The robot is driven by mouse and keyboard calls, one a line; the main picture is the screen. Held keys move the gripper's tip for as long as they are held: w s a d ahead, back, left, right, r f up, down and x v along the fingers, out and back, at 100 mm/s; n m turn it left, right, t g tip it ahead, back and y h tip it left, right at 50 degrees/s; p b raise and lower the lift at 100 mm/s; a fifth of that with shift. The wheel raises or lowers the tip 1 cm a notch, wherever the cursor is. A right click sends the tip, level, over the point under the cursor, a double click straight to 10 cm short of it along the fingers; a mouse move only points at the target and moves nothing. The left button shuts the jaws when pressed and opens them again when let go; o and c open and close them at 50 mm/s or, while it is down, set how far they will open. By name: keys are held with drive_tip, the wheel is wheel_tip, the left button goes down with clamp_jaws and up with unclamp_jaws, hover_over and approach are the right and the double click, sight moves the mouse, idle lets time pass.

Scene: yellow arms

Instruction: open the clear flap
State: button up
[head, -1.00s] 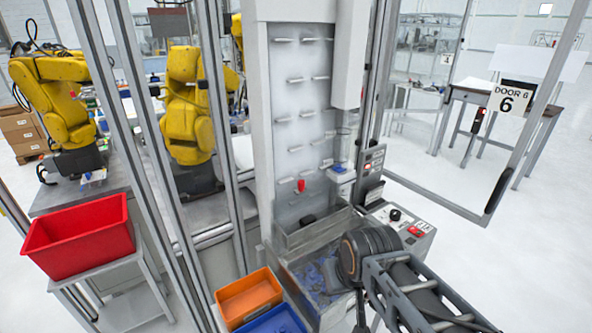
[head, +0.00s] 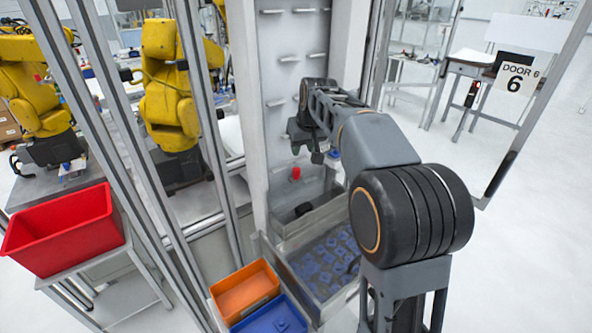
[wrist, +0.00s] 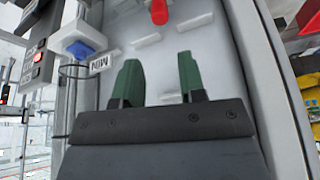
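My gripper (head: 308,146) is raised in front of the white pegged panel (head: 283,85), a little above a small red piece (head: 295,173) low on that panel. In the wrist view, the two green fingers of my gripper (wrist: 158,72) stand apart, open, with nothing between them. The red piece (wrist: 159,11) shows at the top edge there, beyond the fingertips and apart from them. I cannot clearly make out the clear flap's outline against the pale panel. My arm hides part of the panel's right side.
Below the panel is a metal bin (head: 325,265) with blue parts. An orange bin (head: 245,290) and a blue bin (head: 270,318) stand at its left. Frame posts flank the panel.

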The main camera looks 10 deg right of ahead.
sight(296, 169)
drive_tip(key=p+x, duration=0.1)
drive_tip(key=x, duration=1.1)
drive_tip(key=shift+f+p, duration=0.15)
drive_tip(key=shift+p, duration=0.25)
clamp_jaws()
